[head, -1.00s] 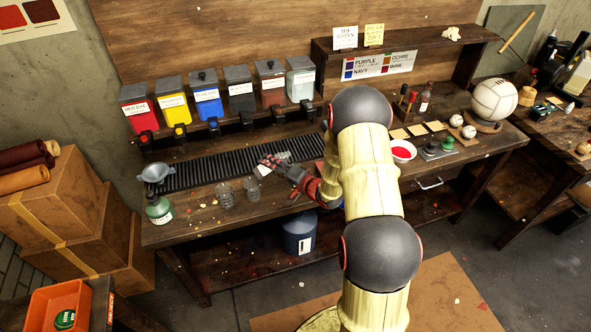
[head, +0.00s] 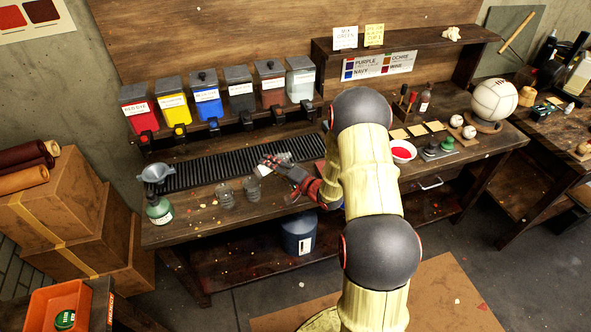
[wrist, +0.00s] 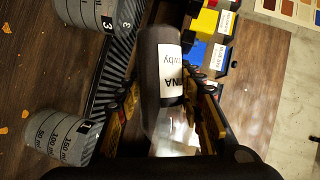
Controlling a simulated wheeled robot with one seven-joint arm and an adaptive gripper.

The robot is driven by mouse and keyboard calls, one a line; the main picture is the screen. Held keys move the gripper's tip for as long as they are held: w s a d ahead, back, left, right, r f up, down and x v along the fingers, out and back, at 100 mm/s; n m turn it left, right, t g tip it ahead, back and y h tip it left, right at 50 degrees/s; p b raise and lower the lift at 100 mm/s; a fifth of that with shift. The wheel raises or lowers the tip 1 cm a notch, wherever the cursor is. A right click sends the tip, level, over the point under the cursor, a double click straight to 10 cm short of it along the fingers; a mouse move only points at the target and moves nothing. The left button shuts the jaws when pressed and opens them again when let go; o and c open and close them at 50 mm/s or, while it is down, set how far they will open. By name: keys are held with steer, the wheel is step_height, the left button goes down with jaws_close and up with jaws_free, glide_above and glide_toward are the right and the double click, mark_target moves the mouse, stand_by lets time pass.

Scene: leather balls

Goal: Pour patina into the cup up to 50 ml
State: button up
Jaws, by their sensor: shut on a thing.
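My gripper (wrist: 163,110) is shut on the patina bottle (wrist: 152,75), a dark grey container with a white label reading partly "INA", between its two fingers in the wrist view. In the head view my gripper (head: 277,167) holds it just above the bench, right of the cups; only its white label (head: 264,169) shows clearly. Two clear graduated cups stand on the bench: the left cup (head: 224,196) and the right cup (head: 251,187). The wrist view shows cup 1 (wrist: 62,137), with 50, 100 and 150 ml marks, and cup 3 (wrist: 95,15). I cannot make out liquid in either cup.
A black drip grate (head: 205,171) runs behind the cups, below a row of coloured dispensers (head: 207,97).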

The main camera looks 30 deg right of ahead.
steer(key=shift+d+m, duration=0.3)
steer(key=shift+m, duration=0.3)
stand_by(1.5)
steer(key=shift+f+m+t+y+b, duration=0.5)
steer(key=shift+f+m+t, duration=0.1)
steer(key=shift+f+m, duration=0.3)
stand_by(1.7)
